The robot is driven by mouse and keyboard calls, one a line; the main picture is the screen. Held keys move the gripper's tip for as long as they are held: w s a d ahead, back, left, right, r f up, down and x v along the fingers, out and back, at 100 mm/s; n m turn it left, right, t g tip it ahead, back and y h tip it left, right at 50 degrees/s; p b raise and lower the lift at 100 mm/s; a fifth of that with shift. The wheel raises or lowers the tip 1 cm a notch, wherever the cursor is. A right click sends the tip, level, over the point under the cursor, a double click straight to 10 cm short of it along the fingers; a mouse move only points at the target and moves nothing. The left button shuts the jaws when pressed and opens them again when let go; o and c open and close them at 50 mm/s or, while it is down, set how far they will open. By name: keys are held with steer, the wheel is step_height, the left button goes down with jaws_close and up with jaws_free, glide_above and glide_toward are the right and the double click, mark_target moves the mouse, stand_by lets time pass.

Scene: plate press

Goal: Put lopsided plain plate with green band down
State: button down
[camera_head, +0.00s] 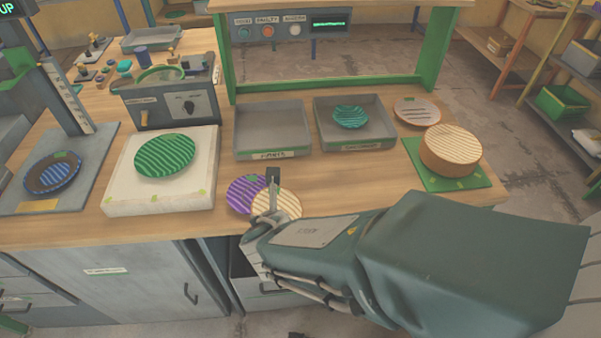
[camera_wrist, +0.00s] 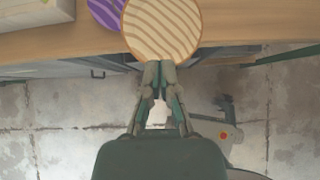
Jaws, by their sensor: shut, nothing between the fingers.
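A cream plate with tan wavy stripes (camera_head: 287,203) lies at the front edge of the bench, partly hidden by my gripper (camera_head: 268,205). It overlaps a purple striped plate (camera_head: 241,193) with a small green mark. In the wrist view the cream plate (camera_wrist: 162,25) is just beyond my fingertips (camera_wrist: 160,68), and the purple plate (camera_wrist: 104,10) is beside it at the left. My fingers are together and appear empty; whether they touch the cream plate's rim, I cannot tell. No green band shows on the cream plate, so I cannot tell whether it is the named one.
A green plate (camera_head: 165,156) lies on a white block (camera_head: 117,187). A blue-striped plate (camera_head: 53,175) sits at the left. One grey tray (camera_head: 270,151) is empty; another (camera_head: 372,143) holds a teal dish (camera_head: 350,117). A round striped stack (camera_head: 449,150) stands on a green mat (camera_head: 463,183).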

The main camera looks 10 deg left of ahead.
steer(key=w+a+f, duration=0.2)
steer(key=f, duration=0.1)
steer(key=shift+w+f, duration=0.15)
steer(key=shift+w, duration=0.1)
steer(key=x, duration=0.3)
steer(key=d+x, duration=0.1)
steer(key=x, duration=0.2)
steer(key=shift+w+d, duration=0.1)
steer(key=w, duration=0.1)
steer(key=w+a, duration=0.1)
steer(key=w, duration=0.1)
steer(key=shift+w+a, duration=0.15)
steer(key=shift+a, duration=0.1)
steer(key=shift+w+a, duration=0.15)
steer(key=shift+w, duration=0.05)
steer(key=shift+d, duration=0.3)
